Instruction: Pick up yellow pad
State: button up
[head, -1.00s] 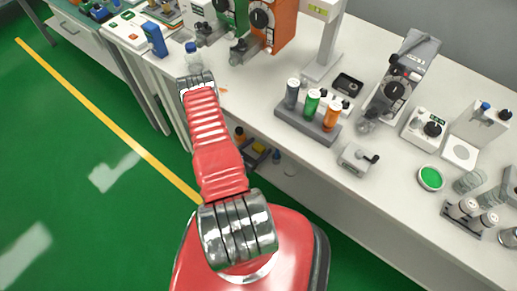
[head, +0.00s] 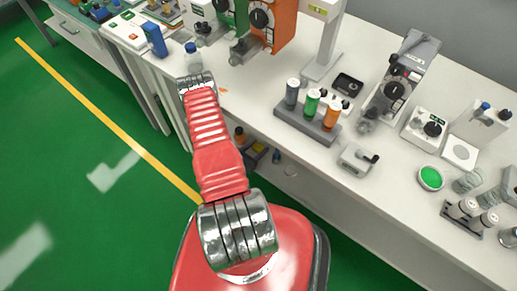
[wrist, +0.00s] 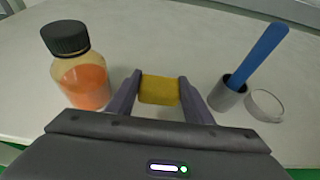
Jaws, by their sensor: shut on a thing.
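The yellow pad (wrist: 160,90) is a small yellow block, seen in the wrist view between the two fingers of my gripper (wrist: 160,84). The fingers are shut on its left and right sides. Whether the pad touches the pale surface below cannot be told. In the head view the dark end of my gripper (head: 254,153) shows beside my red arm, at the shelf under the bench top. The pad is hardly visible there.
In the wrist view, an orange bottle with a black cap (wrist: 80,78) stands close left. The bench top (head: 300,165) overhangs the shelf.

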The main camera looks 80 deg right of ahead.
aim_at(258, 147)
jog(key=shift+r, duration=0.15)
jog(key=shift+r, duration=4.85)
